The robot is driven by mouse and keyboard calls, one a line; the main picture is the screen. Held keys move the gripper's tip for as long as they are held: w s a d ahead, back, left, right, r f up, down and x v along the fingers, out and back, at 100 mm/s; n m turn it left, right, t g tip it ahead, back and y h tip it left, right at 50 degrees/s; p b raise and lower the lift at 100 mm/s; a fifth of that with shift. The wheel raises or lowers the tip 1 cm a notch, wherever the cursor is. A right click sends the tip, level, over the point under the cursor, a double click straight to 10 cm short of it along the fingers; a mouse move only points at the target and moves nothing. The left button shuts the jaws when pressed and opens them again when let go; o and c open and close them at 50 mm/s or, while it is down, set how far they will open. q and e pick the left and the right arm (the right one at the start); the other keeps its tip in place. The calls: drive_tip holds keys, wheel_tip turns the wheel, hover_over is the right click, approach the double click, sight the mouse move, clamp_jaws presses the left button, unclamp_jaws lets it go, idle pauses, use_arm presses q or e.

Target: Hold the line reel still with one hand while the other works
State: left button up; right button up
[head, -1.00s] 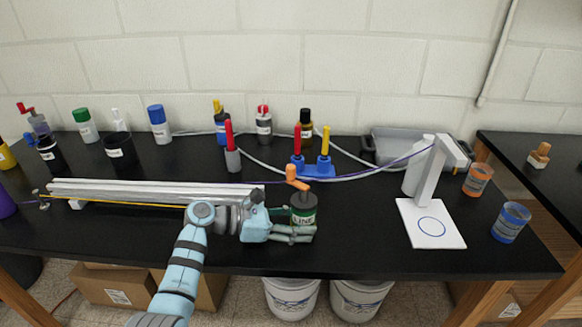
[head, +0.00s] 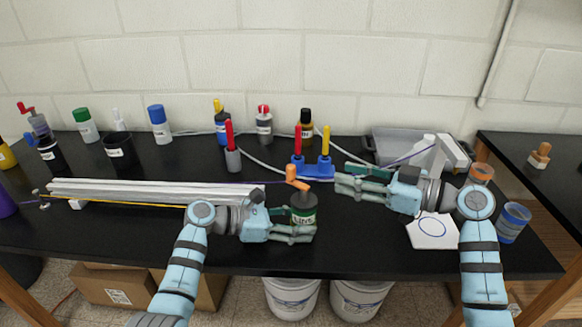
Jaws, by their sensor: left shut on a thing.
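The line reel (head: 303,213) is a dark cylinder with a green and white "LINE" label and an orange crank (head: 297,180) on top. It stands upright near the front middle of the black table. My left gripper (head: 304,232) is shut on the reel, its fingers low around the label, hiding part of it. My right gripper (head: 342,181) is to the right of the reel, its fingers apart and pointing left towards the crank. It is empty and does not touch the crank.
Pale extrusion bars (head: 140,191) lie left of the reel, with a yellow line along them. A blue holder (head: 312,168) with red and yellow handled tools stands behind the reel.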

sight(291, 165)
drive_tip(key=a, duration=0.4)
drive_tip(key=w+a+g+y, duration=0.1)
drive_tip(key=a, duration=0.3)
drive_tip(key=w+a+y, duration=0.1)
drive_tip(key=a, duration=0.4)
drive_tip(key=shift+r+n+g, duration=0.2)
drive_tip(key=shift+n+g, duration=0.1)
drive_tip(key=shift+d, duration=0.1)
drive_tip(key=shift+c, duration=0.3)
clamp_jaws()
